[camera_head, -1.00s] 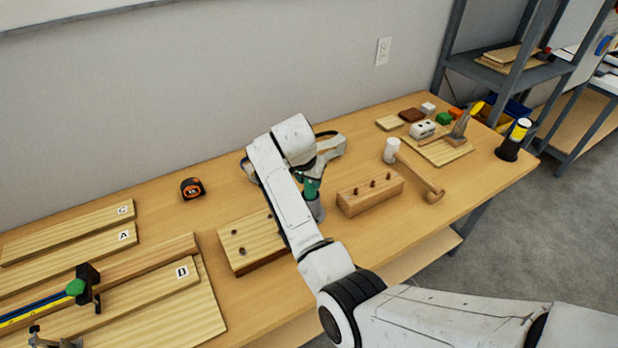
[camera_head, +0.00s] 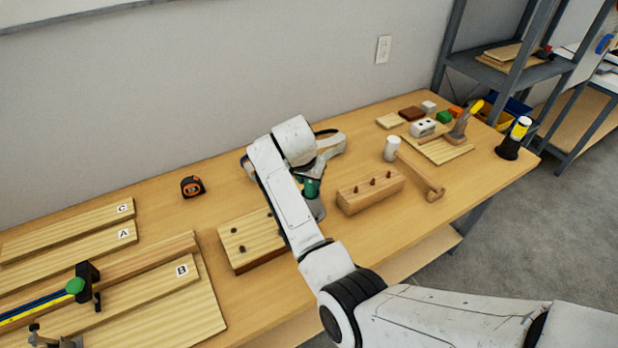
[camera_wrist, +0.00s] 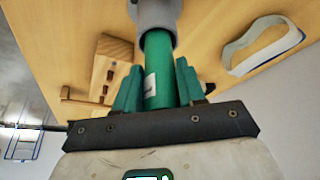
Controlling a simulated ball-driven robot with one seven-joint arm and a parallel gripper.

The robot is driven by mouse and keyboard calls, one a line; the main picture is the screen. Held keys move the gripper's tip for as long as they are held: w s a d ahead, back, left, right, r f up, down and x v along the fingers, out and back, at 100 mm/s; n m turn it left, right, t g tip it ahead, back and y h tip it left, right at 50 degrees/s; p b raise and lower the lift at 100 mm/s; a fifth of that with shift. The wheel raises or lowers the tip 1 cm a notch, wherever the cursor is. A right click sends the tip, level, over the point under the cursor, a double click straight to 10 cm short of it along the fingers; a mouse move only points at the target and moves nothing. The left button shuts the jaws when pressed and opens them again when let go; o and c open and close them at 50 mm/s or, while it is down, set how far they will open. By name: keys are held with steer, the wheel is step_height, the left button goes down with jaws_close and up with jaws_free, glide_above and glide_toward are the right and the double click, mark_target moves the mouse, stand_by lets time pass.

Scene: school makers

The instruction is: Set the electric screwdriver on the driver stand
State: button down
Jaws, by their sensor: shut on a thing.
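The electric screwdriver, a green cylinder with a white label, is between my gripper's green fingers (camera_wrist: 158,80) in the wrist view. My gripper is shut on its body (camera_wrist: 157,62). The screwdriver's far end is inside a grey round cup, which looks like the driver stand (camera_wrist: 154,13). In the head view the grey cup (camera_head: 316,208) stands on the bench, with a bit of green (camera_head: 310,188) above it. My arm hides most of the gripper there. How deep the screwdriver sits in the cup cannot be told.
A wooden block with pegs (camera_head: 371,192) stands close right of the cup, and a drilled board (camera_head: 248,243) close left. A pale strap-like item (camera_head: 330,146) lies behind. A mallet (camera_head: 392,149) lies farther right. A tape measure (camera_head: 192,187) is at left, with clear bench around it.

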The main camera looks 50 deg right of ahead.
steer(key=shift+s+f+b, duration=0.1)
steer(key=shift+f+b, duration=0.35)
steer(key=shift+f, duration=0.45)
steer(key=c, duration=0.9)
jaws_free()
steer(key=shift+c, duration=0.2)
steer(key=p+v, duration=0.5)
steer(key=v, duration=0.6)
steer(key=shift+p, duration=0.3)
steer(key=shift+r, duration=0.1)
